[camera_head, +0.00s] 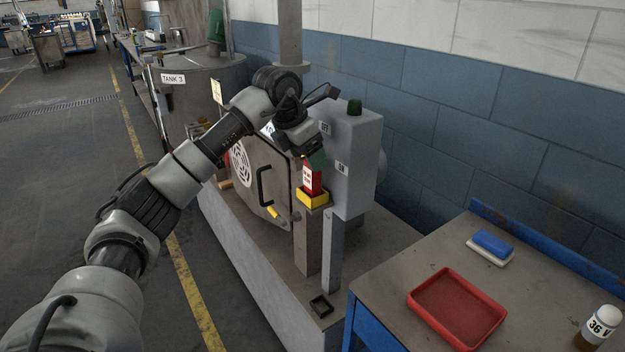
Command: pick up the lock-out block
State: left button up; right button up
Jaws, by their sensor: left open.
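The lock-out block (312,179) is a red block with a white label, standing upright in a yellow holder (313,199) on top of a grey post. My left arm reaches in from the left, and my left gripper (316,160) is directly above the block, pointing down. Its fingers are small here and partly hidden, and they are at or just over the block's top. The gripper is open. I cannot tell whether the fingers touch the block. My right gripper is not in view.
A grey control box (352,160) with a dark green lamp stands right beside the holder. A machine door with a black handle (265,186) is on the left. A workbench (390,290) at right carries a red tray (456,308), a blue-topped pad (492,244) and a bottle (598,326).

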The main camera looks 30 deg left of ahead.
aim_at(312, 181)
pick_arm(q)
jog(key=x, duration=0.3)
jog(key=shift+w+a+f, duration=0.1)
jog(key=shift+w+f, duration=0.05)
jog(key=shift+w, duration=0.1)
jog(key=c, duration=1)
jog(key=shift+c, duration=0.3)
